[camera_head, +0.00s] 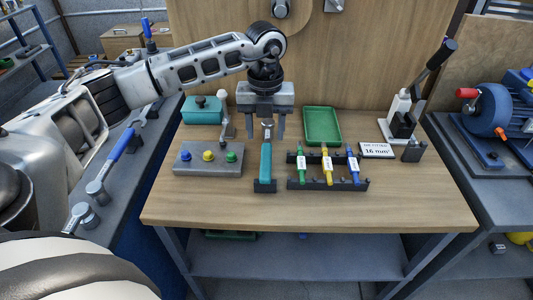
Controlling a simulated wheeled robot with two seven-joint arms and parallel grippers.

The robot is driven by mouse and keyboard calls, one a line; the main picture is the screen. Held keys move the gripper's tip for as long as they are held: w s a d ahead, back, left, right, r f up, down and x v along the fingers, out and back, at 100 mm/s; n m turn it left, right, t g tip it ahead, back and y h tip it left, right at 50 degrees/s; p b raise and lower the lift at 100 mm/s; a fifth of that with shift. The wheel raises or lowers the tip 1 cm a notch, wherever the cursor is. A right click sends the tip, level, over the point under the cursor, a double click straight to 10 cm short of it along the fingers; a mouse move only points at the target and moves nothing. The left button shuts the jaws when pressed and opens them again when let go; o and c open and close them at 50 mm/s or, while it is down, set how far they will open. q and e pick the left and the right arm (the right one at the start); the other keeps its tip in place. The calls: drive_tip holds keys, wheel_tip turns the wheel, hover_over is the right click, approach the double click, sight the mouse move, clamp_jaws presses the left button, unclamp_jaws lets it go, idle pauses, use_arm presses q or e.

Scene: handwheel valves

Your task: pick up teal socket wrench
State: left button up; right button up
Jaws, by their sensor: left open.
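The teal socket wrench (266,162) lies lengthwise on a dark rest on the wooden table, its teal handle toward the front and its metal head toward the back. My left gripper (265,138) points down over the wrench's metal head end, with its two fingers apart, one on each side. I cannot tell whether the fingers touch the wrench. My right gripper does not show.
A grey box with coloured buttons (207,158) stands left of the wrench. A rack of green, yellow and blue tools (327,184) stands close on the right. Behind are a teal box (203,114) and a green tray (322,126). The table front (310,211) is clear.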

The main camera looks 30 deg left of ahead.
sight(266, 152)
use_arm(q)
drive_tip(key=shift+f+p, duration=0.45)
drive_tip(key=shift+f, duration=2.55)
clamp_jaws()
